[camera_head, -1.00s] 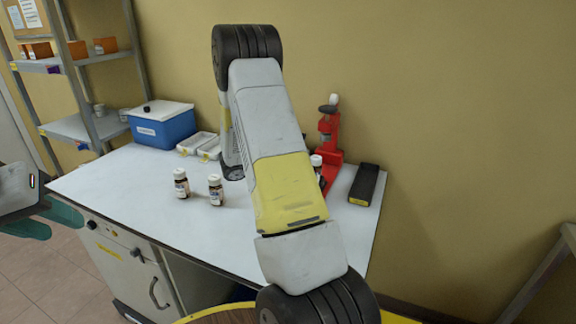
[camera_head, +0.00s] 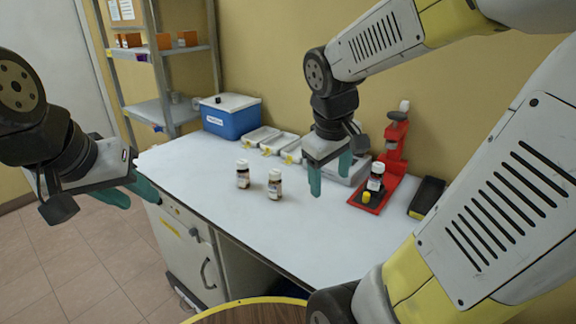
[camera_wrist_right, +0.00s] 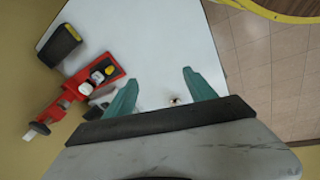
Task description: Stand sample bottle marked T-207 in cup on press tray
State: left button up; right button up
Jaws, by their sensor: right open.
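Two small brown bottles with white caps and labels, the left one (camera_head: 243,174) and the right one (camera_head: 275,185), stand upright on the white bench. A third dark bottle (camera_head: 376,179) with a white cap stands on the red press (camera_head: 394,160); the cup there cannot be made out clearly. No label is readable, so I cannot tell which is T-207. My right gripper (camera_head: 330,184) is open and empty above the bench, between the loose bottles and the press. Its open fingers (camera_wrist_right: 159,78) show in the right wrist view. My left gripper (camera_head: 131,195) is open and empty, left of the bench.
A small yellow item (camera_head: 367,197) sits on the press base. White trays (camera_head: 271,143) and a blue cooler box (camera_head: 230,117) stand at the back. A black-and-yellow block (camera_head: 427,198) lies right of the press. The front of the bench (camera_head: 300,240) is clear.

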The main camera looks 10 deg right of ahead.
jog(key=s+a+r+m+t+y, duration=0.3)
jog(key=s+a+r, duration=0.2)
jog(key=a, duration=0.3)
jog(key=shift+r+m+y, duration=0.15)
jog(key=shift+m+y, duration=0.25)
